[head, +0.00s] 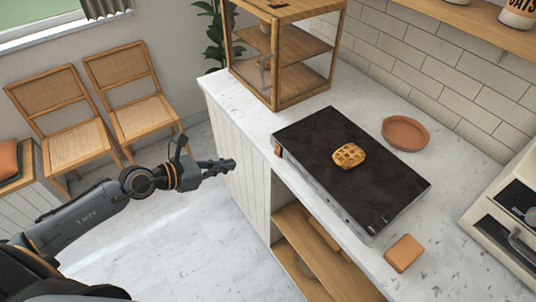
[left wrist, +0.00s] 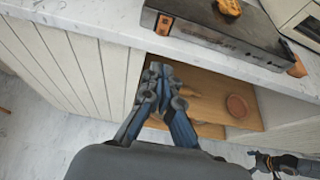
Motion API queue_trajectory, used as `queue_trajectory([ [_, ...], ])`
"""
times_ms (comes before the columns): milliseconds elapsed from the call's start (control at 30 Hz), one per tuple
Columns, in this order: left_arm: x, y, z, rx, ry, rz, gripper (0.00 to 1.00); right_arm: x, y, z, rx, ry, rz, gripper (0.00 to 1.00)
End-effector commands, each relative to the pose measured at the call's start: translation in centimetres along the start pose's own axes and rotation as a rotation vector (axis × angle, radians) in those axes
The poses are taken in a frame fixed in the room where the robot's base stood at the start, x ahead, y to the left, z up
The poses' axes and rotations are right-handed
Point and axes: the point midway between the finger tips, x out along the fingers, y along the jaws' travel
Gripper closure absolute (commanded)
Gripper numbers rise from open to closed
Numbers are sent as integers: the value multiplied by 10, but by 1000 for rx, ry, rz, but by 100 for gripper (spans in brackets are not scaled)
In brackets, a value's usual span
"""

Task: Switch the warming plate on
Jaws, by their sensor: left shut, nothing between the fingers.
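The warming plate (head: 325,185) is a flat black slab on the white counter, with a waffle (head: 349,155) on top. A small orange-brown switch (head: 277,150) sits at the left end of its front side; it also shows in the left wrist view (left wrist: 165,25). I cannot tell the switch's position. My left gripper (head: 231,164) is shut and empty, in front of the counter, left of the switch and apart from it. In the left wrist view its fingertips (left wrist: 161,68) point toward the counter edge, below the plate. Part of my right arm and gripper (left wrist: 256,157) shows at lower right, too small to read.
A wooden shelf rack (head: 285,60) stands behind the plate's left end. A terracotta dish (head: 405,133) is behind the plate, and an orange-brown block (head: 403,252) lies near its right front corner. Open cabinet shelves (head: 320,258) lie under the counter. Two chairs (head: 140,105) stand at left.

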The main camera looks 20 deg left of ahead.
Motion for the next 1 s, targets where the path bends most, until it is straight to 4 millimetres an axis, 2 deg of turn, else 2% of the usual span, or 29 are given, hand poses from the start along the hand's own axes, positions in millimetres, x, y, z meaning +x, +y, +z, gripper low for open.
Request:
queue_trajectory([
  [167, 7, 1, 1, -4, -3, 3, 100, -3, -3, -1, 0, 1, -3, 0],
  [267, 19, 1, 3, -6, -6, 2, 100, -7, -2, -1, 0, 0, -3, 0],
  [700, 109, 0, 7, -5, -4, 0, 100, -26, 5, -1, -4, -2, 5, 0],
  [833, 126, 0, 10, -6, -3, 1, 100, -31, 6, -1, -4, -2, 6, 0],
  [1000, 137, 0, 12, -5, -1, 0, 100, -33, 6, -1, -4, -2, 6, 0],
])
